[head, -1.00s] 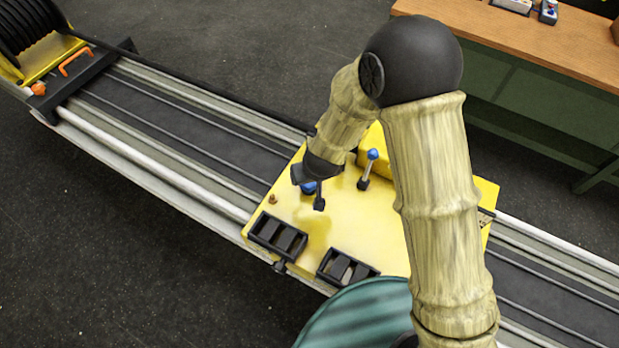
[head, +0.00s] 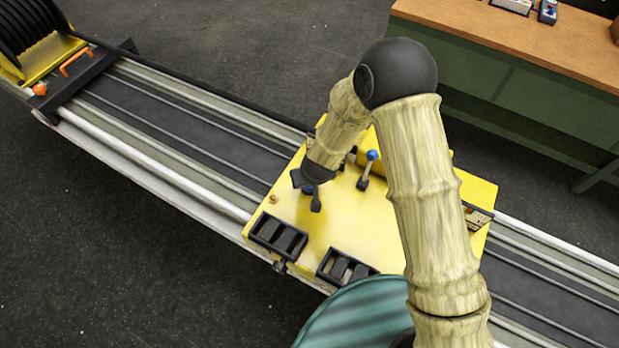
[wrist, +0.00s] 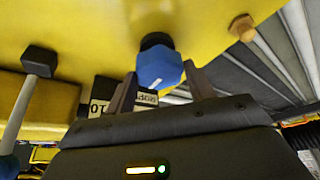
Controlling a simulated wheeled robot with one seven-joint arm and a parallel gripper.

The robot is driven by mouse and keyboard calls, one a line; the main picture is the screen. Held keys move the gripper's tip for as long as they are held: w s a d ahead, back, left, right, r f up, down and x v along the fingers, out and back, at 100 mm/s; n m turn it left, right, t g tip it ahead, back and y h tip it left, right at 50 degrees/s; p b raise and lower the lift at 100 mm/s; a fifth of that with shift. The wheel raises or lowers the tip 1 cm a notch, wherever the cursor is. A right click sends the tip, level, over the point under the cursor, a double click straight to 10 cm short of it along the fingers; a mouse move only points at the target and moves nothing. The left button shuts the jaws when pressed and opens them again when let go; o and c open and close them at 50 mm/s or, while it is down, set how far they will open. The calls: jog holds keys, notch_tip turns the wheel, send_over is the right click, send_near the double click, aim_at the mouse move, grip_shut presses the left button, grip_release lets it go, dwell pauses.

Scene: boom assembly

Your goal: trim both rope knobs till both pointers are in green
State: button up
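A blue faceted rope knob (wrist: 160,68) on a black stem stands on the yellow carriage (head: 345,225). In the head view the blue knob (head: 308,190) is mostly hidden by my gripper (head: 311,196). In the wrist view my gripper (wrist: 160,92) is open, with one finger on each side of the knob; I cannot tell whether either finger touches it. A black label (wrist: 125,95) with upside-down lettering, partly covered, lies behind the left finger. A second rope knob cannot be made out. No pointer can be read.
A lever with a blue ball top (head: 371,156) stands right of my gripper. Two black-framed slotted units (head: 278,237) line the carriage's near edge. An orange-brown peg (wrist: 243,28) stands right of the knob. Rails (head: 180,185) run beneath; a workbench (head: 540,40) is at back right.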

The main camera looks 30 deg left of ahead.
jog(key=shift+c, duration=0.8)
jog(key=shift+r+m+p, duration=0.1)
jog(key=shift+m+p, duration=0.2)
jog(key=shift+p, duration=0.15)
jog(key=m+p, duration=0.1)
jog(key=m+h+p, duration=0.1)
jog(key=p, duration=0.1)
jog(key=m+t+p, duration=0.1)
jog(key=m+p, duration=0.1)
jog(key=shift+s+a+r+h, duration=0.1)
jog(key=shift+s+r+h, duration=0.05)
jog(key=shift+r+h, duration=0.15)
jog(key=m+h+p, duration=0.1)
jog(key=m+p, duration=0.2)
jog(key=p, duration=0.1)
jog(key=shift+a+f, duration=0.1)
jog(key=shift+f, duration=0.05)
jog(key=shift+f+m+h+p, duration=0.15)
jog(key=shift+m+h+p, duration=0.45)
jog(key=shift+m, duration=0.6)
jog(key=m, duration=0.3)
jog(key=shift+a+f+h, duration=0.1)
jog(key=shift+f+h, duration=0.05)
jog(key=shift+h, duration=0.25)
jog(key=shift+a+m+g+h+b, duration=0.1)
jog(key=shift+m+g+h+b, duration=0.35)
jog(key=shift+m, duration=0.95)
